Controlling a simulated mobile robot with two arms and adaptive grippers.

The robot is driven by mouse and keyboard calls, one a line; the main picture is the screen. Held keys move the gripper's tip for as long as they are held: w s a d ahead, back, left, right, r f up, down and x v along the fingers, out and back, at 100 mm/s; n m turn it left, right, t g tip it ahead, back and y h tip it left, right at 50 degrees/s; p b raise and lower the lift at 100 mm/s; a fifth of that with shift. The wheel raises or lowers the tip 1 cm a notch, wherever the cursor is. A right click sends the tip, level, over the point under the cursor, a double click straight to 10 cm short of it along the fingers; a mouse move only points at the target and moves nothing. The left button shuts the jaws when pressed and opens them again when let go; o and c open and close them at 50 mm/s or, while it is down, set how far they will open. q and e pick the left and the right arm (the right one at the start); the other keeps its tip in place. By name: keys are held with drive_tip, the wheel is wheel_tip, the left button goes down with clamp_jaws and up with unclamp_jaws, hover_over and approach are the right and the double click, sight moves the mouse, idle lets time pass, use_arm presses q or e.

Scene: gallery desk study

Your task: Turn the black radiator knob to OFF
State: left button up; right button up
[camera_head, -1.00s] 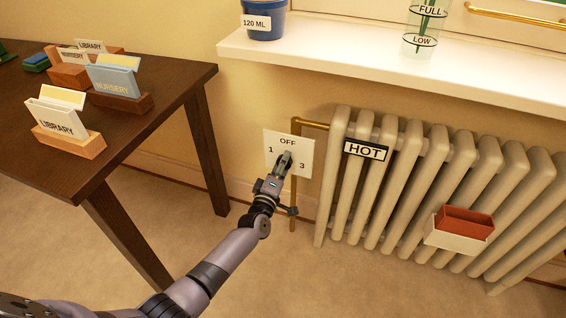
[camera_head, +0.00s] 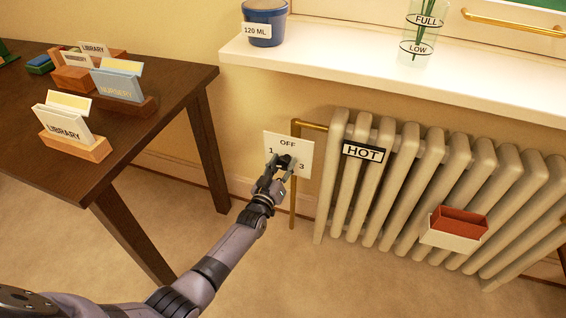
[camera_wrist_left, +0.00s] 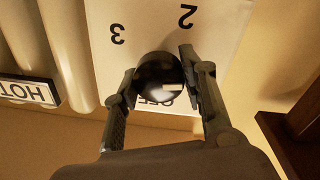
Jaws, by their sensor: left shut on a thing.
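The black radiator knob (camera_head: 286,161) is on a white dial plate (camera_head: 303,147) on the wall, left of the radiator. The plate reads OFF at the top, 1 at left and 3 at right. My left gripper (camera_head: 282,166) is shut on the knob, one finger on each side. In the left wrist view, the round glossy knob (camera_wrist_left: 160,75) sits between the fingers of the left gripper (camera_wrist_left: 158,82). There the 2 and 3 show upside down, and the OFF label is partly hidden. I cannot tell where the knob points. My right gripper is not in view.
A ribbed radiator (camera_head: 428,185) with a HOT tag (camera_head: 364,151) stands right of the plate, and a brass pipe (camera_head: 312,125) runs beside it. The windowsill (camera_head: 340,60) juts out above. A dark table (camera_head: 185,90) with card holders stands at left.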

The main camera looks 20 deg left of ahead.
use_arm(q)
drive_tip(key=m+p, duration=0.1)
drive_tip(key=m, duration=0.2)
drive_tip(key=shift+m, duration=0.4)
drive_tip(key=m, duration=0.3)
drive_tip(key=shift+m, duration=0.3)
drive_tip(key=m, duration=0.2)
drive_tip(key=shift+d+m+g+p, duration=0.1)
drive_tip(key=shift+m+g+p, duration=0.2)
drive_tip(key=shift+m, duration=0.1)
drive_tip(key=m, duration=0.3)
drive_tip(key=shift+f+m, duration=0.1)
drive_tip(key=shift+m, duration=0.2)
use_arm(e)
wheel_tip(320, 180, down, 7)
use_arm(q)
drive_tip(key=shift+s+m, duration=0.1)
drive_tip(key=shift+m, duration=0.3)
drive_tip(key=m+b, duration=0.1)
drive_tip(key=m, duration=0.2)
drive_tip(key=shift+m+b, duration=0.4)
drive_tip(key=shift+m, duration=0.8)
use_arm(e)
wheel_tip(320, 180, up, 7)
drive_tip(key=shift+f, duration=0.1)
